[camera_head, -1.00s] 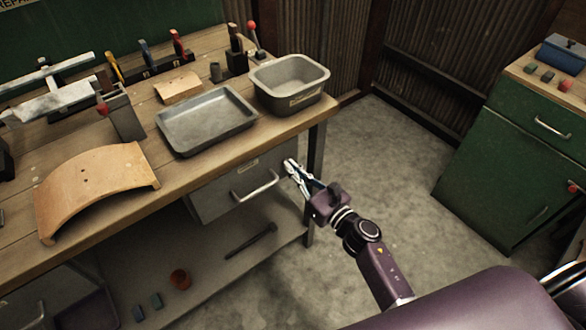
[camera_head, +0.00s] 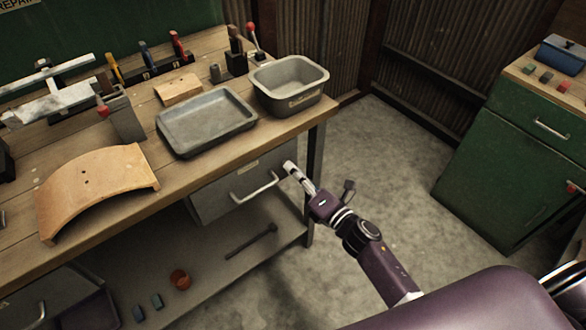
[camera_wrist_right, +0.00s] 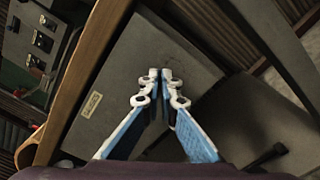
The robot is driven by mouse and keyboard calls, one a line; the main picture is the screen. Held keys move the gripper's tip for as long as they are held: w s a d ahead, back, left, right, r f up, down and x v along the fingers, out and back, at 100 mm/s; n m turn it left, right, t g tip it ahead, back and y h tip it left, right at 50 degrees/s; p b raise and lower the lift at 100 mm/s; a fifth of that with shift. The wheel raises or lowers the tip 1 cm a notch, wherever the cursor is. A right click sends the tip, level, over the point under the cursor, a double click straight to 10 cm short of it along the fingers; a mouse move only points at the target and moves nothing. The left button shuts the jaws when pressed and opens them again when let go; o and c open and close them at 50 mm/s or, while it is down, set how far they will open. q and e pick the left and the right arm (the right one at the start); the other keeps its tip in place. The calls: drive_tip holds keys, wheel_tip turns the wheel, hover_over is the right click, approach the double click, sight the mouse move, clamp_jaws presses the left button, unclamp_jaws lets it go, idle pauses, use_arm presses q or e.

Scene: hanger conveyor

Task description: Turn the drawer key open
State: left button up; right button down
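The grey drawer (camera_head: 225,192) hangs under the workbench top at its right end, with a bar handle (camera_head: 254,187) and a small label. It looks closed. My right gripper (camera_head: 288,165) reaches the upper right of the drawer front. In the right wrist view its two fingertips (camera_wrist_right: 160,74) are drawn close together against the grey drawer front (camera_wrist_right: 125,75), with only a thin gap. The key itself is hidden by the fingertips, which appear shut on it. The gripper is rolled, so the drawer front looks tilted in the wrist view. My left gripper is out of view.
On the workbench (camera_head: 190,180) stand a shallow tray (camera_head: 205,147), a deeper bin (camera_head: 290,105) and a curved wooden piece (camera_head: 95,190). The lower shelf (camera_head: 215,275) holds a dark tool and a red cup. Open floor lies toward the green cabinet (camera_head: 500,180).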

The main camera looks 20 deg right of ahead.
drive_tip(key=m+p, duration=0.1)
drive_tip(key=m, duration=0.5)
drive_tip(key=shift+m, duration=0.3)
idle(0.4)
drive_tip(key=c, duration=2.2)
unclamp_jaws()
drive_tip(key=shift+f, duration=0.1)
drive_tip(key=shift+c, duration=0.2)
drive_tip(key=v, duration=1.2)
